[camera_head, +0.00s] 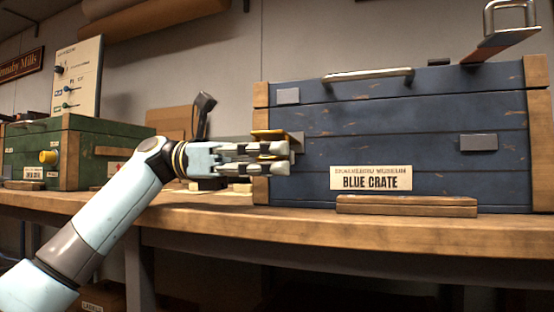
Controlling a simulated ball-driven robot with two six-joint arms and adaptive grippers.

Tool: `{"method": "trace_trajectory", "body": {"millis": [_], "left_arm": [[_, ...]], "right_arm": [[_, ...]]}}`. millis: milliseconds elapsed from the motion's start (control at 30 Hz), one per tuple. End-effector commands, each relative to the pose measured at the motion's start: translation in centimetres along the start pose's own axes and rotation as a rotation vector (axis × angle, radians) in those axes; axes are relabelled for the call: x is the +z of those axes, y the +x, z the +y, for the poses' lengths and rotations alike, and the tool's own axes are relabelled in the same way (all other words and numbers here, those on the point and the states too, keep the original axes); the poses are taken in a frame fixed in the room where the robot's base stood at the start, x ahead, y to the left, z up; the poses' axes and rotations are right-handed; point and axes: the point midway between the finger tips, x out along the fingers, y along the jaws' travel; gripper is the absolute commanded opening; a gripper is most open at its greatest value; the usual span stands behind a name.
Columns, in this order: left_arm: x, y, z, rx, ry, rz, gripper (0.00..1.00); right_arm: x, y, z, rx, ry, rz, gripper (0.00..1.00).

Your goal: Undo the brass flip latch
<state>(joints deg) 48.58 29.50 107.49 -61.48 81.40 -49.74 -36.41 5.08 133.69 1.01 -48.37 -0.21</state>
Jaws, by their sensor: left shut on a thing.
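The blue crate (400,125) stands on the wooden bench, with wooden corner posts and a "BLUE CRATE" label. My left gripper (286,158) reaches in from the left to the crate's left front corner. Its fingers are shut on the brass flip latch (269,134). Only the brass upper edge and a small yellowish part between the fingers show; the rest of the latch is hidden by them. I cannot tell how far the latch is turned. My right gripper is not in view.
A wooden block (406,206) lies before the crate. A metal loop on a strip (501,40) sticks up at the crate's top right. A green crate (75,150) and a white panel (79,77) stand left. The bench edge (340,228) runs below my gripper.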

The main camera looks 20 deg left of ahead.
Motion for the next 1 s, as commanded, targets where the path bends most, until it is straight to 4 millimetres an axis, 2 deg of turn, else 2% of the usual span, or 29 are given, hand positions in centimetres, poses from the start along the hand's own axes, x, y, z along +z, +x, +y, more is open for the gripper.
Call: {"method": "trace_trajectory", "body": {"millis": [33, 67, 233, 567, 667, 1000], "left_arm": [[-0.3, 0.0, -0.1, -0.005, -0.002, 0.007, 0.00], [-0.3, 0.0, -0.2, -0.006, -0.003, 0.008, 0.12], [-0.3, 0.0, -0.1, -0.004, -0.003, 0.006, 0.33], [-0.2, -0.5, 0.0, -0.001, -0.003, 0.006, 0.33], [-0.3, -1.9, 0.0, 0.001, -0.005, 0.008, 0.33], [-0.3, -9.2, 0.0, 0.001, -0.005, 0.008, 0.33]], "right_arm": [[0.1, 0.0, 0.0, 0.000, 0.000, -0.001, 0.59], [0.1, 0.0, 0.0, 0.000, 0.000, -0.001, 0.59], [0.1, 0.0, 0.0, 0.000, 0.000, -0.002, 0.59], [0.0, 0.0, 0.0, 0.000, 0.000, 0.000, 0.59], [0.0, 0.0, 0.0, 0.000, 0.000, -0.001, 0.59], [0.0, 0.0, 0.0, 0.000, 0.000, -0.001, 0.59]]}}
